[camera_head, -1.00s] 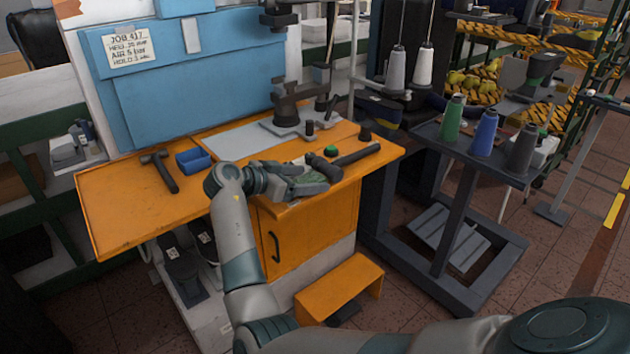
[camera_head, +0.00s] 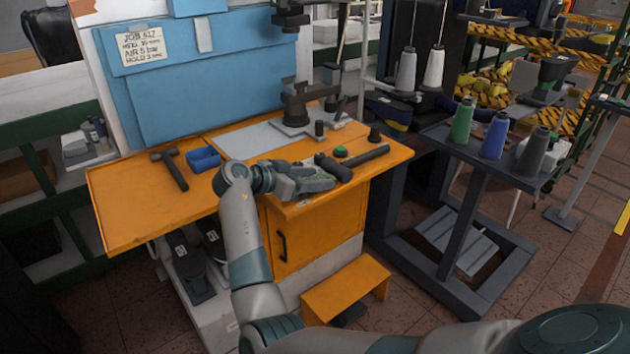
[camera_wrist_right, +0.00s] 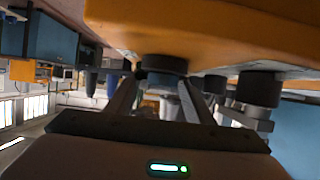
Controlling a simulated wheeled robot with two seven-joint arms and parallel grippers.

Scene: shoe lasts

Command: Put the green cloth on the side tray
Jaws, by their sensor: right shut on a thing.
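My right gripper (camera_head: 312,183) is at the front edge of the orange bench, low over its top, beside the black mallet. In the right wrist view the fingers (camera_wrist_right: 155,100) point away under the orange surface, and the cloth is hard to make out. The bench's bare orange left wing (camera_head: 130,205) has a raised rim and looks like a side tray, but I cannot tell for sure. My left gripper is not in view.
Thread cones (camera_head: 495,136) stand on a dark stand. The left wing's front is clear.

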